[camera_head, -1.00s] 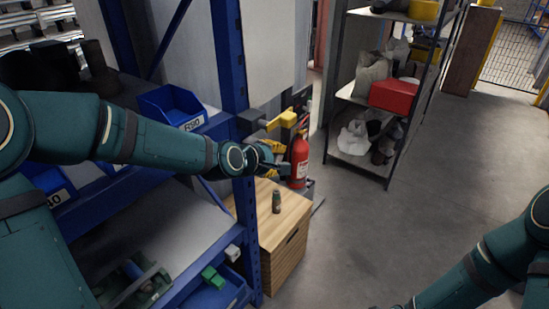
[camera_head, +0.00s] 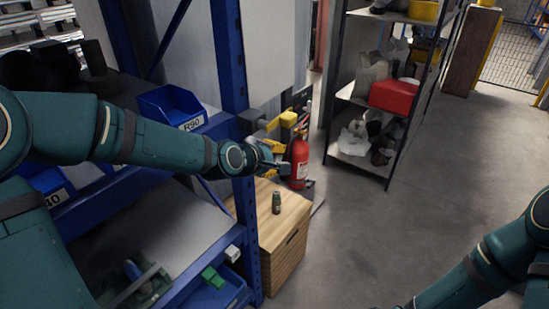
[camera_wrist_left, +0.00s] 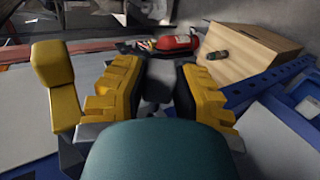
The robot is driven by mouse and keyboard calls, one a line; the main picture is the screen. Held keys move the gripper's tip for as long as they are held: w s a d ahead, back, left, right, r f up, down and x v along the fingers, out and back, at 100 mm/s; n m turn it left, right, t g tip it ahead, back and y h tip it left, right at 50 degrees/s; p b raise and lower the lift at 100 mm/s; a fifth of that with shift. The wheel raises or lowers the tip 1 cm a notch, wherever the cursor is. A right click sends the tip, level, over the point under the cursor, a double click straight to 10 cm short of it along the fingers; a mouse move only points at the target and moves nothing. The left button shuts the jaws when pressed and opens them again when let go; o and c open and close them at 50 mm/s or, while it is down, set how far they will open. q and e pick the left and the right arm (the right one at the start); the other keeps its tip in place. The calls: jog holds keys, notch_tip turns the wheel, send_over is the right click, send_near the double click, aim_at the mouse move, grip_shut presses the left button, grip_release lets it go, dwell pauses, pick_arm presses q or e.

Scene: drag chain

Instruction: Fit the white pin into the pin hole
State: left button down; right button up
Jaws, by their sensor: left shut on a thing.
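My left gripper (camera_head: 274,157) is in front of the blue rack post, above the wooden box. In the left wrist view its yellow-padded fingers (camera_wrist_left: 157,78) close on a dark grey piece (camera_wrist_left: 156,92). Most of that piece is hidden by the fingers and wrist. A small white block (camera_head: 232,254) is low by the blue post; I cannot tell whether it is the white pin. I cannot make out the pin hole. My right arm shows at the lower right, with its gripper out of the picture.
A wooden box (camera_head: 285,235) bears a small dark green cylinder (camera_head: 276,203). A red fire extinguisher (camera_head: 299,162) stands behind my left gripper. A blue post (camera_head: 232,55) rises close to my left wrist. A grey shelf unit (camera_head: 362,165) is further back. The floor (camera_head: 400,235) at right is clear.

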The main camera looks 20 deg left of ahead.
pick_arm(q)
jog(key=shift+w+a+p, duration=0.2)
jog(key=shift+a, duration=0.35)
jog(key=shift+w+a+p, duration=0.15)
jog(key=shift+a, duration=0.35)
jog(key=shift+w+a+p, duration=0.3)
jog(key=shift+a+p, duration=0.45)
jog(key=shift+a, duration=0.05)
jog(key=shift+d, duration=0.1)
jog(key=shift+s+d+b, duration=0.25)
jog(key=shift+d+b, duration=0.25)
jog(key=shift+d, duration=0.15)
jog(key=shift+s+d+b, duration=0.25)
jog(key=shift+d+b, duration=0.25)
jog(key=shift+d, duration=0.15)
jog(key=shift+w+a+p, duration=0.25)
jog(key=shift+a+p, duration=0.3)
jog(key=shift+a, duration=0.15)
jog(key=shift+w+a+p, duration=0.25)
jog(key=shift+a+p, duration=0.25)
jog(key=shift+a, duration=0.2)
dwell(0.9)
jog(key=c, duration=0.8)
grip_release()
jog(key=shift+o, duration=0.2)
